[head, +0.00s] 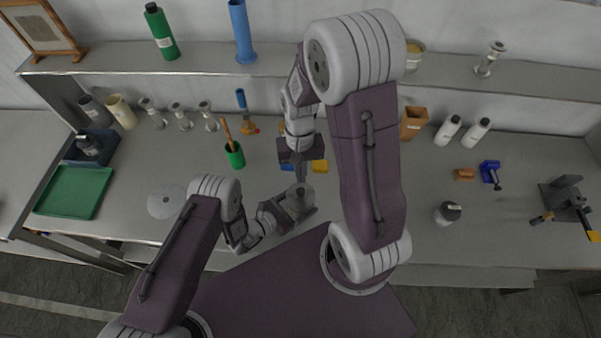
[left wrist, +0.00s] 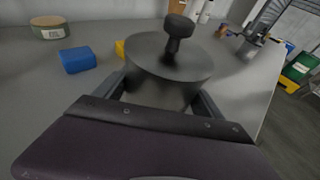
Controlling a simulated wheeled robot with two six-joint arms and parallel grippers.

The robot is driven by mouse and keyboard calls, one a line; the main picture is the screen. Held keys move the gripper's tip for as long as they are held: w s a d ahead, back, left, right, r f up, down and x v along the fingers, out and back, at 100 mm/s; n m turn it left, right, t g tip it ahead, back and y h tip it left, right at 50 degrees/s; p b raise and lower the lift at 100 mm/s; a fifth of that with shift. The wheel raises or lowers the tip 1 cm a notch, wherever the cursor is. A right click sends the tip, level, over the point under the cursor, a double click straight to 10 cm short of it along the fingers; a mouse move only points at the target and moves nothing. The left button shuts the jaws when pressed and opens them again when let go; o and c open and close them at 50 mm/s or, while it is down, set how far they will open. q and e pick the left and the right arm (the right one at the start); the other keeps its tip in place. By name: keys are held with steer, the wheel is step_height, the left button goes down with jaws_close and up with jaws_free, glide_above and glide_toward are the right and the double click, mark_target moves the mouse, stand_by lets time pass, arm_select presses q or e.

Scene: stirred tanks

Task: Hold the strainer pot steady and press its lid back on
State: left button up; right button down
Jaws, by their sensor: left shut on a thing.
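The strainer pot (left wrist: 160,92) is a dark round vessel in the left wrist view. Its wide flat lid (left wrist: 150,55) lies over its top, with a black knob (left wrist: 178,28) standing up from it. I cannot tell whether the lid is fully seated. My left gripper (left wrist: 160,104) is shut on the pot, one finger at each side. In the head view my left gripper (head: 297,203) is near the bench's front edge, and the pot is mostly hidden there. My right gripper (head: 300,172) points down just behind and above it; its fingers are too small to judge.
A blue block (left wrist: 77,60) and a yellow block (head: 320,166) lie behind the pot. A green cup (head: 234,155) with a stick stands left of them. A shelf (head: 270,62) runs along the back.

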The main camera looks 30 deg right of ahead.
arm_select(q)
steer(key=o, duration=1.5)
steer(key=shift+a, duration=0.1)
steer(key=v, duration=1.2)
steer(key=shift+s, duration=0.15)
